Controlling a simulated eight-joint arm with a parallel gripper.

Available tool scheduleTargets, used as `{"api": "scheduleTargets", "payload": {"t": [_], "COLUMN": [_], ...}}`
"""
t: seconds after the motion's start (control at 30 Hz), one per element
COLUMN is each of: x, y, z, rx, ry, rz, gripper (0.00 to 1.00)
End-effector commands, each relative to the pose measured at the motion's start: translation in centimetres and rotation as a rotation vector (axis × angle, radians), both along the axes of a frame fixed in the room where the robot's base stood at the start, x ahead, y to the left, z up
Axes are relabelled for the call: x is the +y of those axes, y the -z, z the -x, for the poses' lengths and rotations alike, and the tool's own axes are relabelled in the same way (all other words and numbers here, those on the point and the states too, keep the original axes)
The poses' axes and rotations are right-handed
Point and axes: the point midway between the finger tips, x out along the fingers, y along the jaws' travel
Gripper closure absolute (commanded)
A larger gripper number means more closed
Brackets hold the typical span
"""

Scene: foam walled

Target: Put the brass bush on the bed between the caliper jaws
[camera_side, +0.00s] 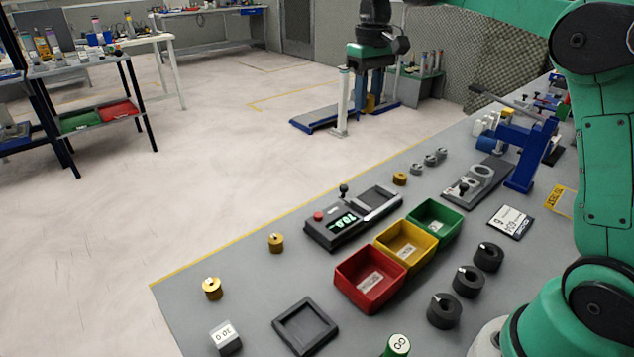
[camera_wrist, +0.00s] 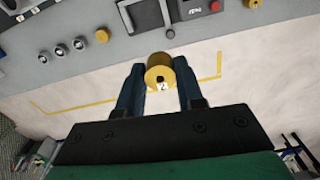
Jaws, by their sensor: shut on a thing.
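My gripper (camera_wrist: 160,78) is shut on a brass bush (camera_wrist: 158,62) with a small "2" tag, held between the two dark fingers in the wrist view. The caliper (camera_side: 335,232) is a dark unit with a lit green display and a red button, on the grey bench in the side view. Its bed (camera_side: 376,200) looks empty. In the wrist view the caliper bed (camera_wrist: 146,13) shows at the top, beyond the held bush and apart from it. The bush appears to be over the floor side of the bench edge. In the side view the fingertips are hard to make out.
Loose brass bushes (camera_side: 276,242) (camera_side: 212,288) (camera_side: 400,179) stand near the bench edge. Red (camera_side: 345,297), yellow (camera_side: 388,259) and green (camera_side: 423,231) bins sit beside the caliper. Black knobs (camera_side: 468,282) lie farther right. A dark square tray (camera_side: 279,323) sits at the front.

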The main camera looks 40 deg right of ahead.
Motion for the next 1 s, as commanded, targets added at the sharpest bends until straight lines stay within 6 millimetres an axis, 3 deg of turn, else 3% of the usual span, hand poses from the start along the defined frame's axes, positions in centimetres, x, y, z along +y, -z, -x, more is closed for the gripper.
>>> {"api": "scheduleTargets", "payload": {"t": [0.1, 0.27, 0.7, 1.0], "x": [-2.1, -2.6, -2.5, -2.5], "y": [0.0, 1.9, 13.2, 16.9], "z": [1.0, 1.2, 1.2, 1.2], "rx": [0.000, 0.000, 0.000, 0.000], "ry": [0.006, 0.002, 0.002, 0.002], "rz": [0.000, 0.000, 0.000, 0.000], "gripper": [1.00, 1.00, 1.00, 1.00]}}
